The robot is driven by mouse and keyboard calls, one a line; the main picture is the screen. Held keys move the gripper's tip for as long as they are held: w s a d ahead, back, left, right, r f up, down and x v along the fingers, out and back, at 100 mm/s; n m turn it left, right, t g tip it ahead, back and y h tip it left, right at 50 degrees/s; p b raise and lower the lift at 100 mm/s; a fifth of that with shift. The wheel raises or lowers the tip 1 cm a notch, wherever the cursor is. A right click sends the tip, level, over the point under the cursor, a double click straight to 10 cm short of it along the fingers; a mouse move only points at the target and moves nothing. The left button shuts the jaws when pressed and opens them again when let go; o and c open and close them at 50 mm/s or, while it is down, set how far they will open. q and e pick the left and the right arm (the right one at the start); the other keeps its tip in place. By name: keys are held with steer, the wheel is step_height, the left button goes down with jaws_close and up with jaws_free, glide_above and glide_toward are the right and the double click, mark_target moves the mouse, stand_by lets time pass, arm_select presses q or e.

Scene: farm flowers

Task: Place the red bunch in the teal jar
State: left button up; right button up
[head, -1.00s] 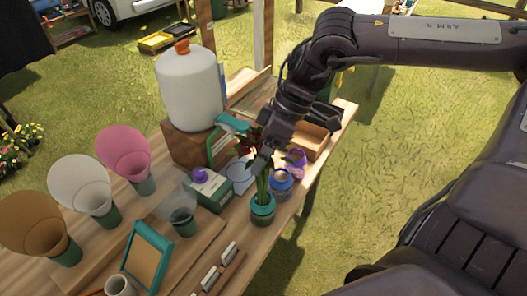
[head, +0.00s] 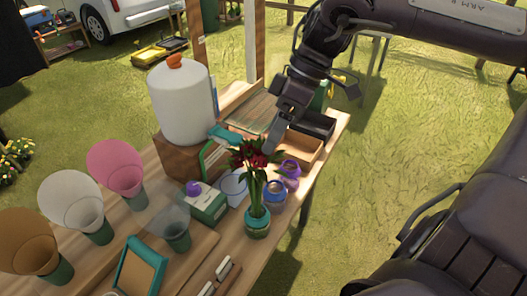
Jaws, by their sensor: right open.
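The red bunch (head: 252,158) has dark red flower heads and green stems. It stands upright with its stems in the teal jar (head: 257,224), near the front right edge of the wooden table. My right gripper (head: 274,138) is open, just above and behind the flower heads, apart from the stems. My left gripper is not in view.
A blue jar (head: 274,196) and a purple jar (head: 289,175) stand close behind the teal jar. A green box (head: 206,204) and a clear glass (head: 234,187) are to its left. A white dispenser (head: 181,102) stands farther back. Paper cones (head: 72,203) line the left.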

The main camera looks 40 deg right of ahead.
steer(key=shift+v, duration=1.65)
